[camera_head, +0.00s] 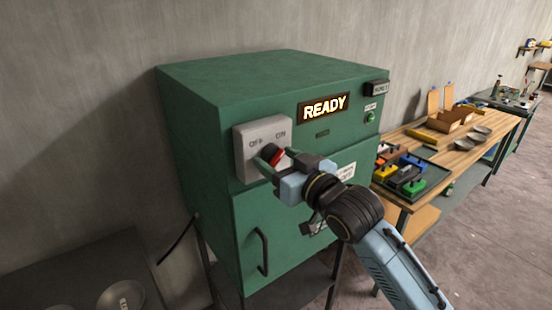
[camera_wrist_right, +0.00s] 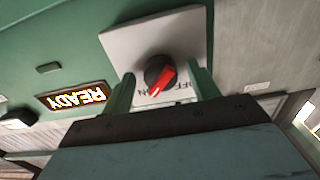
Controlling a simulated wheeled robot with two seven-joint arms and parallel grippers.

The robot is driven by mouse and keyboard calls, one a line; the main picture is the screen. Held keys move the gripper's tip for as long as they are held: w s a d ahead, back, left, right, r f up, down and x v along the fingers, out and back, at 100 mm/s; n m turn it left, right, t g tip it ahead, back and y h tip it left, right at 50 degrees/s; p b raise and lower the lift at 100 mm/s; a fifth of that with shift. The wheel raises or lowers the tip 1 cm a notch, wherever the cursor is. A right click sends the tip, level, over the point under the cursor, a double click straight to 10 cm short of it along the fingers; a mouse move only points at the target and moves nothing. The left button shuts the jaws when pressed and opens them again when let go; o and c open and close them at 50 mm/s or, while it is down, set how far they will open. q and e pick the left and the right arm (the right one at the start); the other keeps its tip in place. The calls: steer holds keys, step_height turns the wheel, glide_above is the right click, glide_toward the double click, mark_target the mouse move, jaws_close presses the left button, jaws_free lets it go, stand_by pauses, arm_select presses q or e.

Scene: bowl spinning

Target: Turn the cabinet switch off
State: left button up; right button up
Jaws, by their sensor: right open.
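The cabinet switch (camera_head: 275,153) is a black rotary knob with a red pointer, on a grey plate (camera_head: 244,158) marked OFF and ON at the upper left of the green cabinet's front. In the right wrist view, which is upside down, the switch (camera_wrist_right: 160,74) has its red pointer towards the ON label. My right gripper (camera_head: 277,160) is at the plate, open, with its fingers on either side of the knob. In the wrist view a gap shows between the knob and the fingers (camera_wrist_right: 164,86). My left gripper is not in view.
The green cabinet (camera_head: 205,100) has a lit READY sign (camera_head: 324,107), a green button (camera_head: 370,117) and a door handle (camera_head: 262,250). A wooden workbench (camera_head: 455,158) with a tray of coloured blocks stands to the right. A dark table with a round dish is at lower left.

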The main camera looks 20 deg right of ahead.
steer(key=shift+s, duration=0.1)
steer(key=shift+c, duration=0.8)
steer(key=c, duration=0.8)
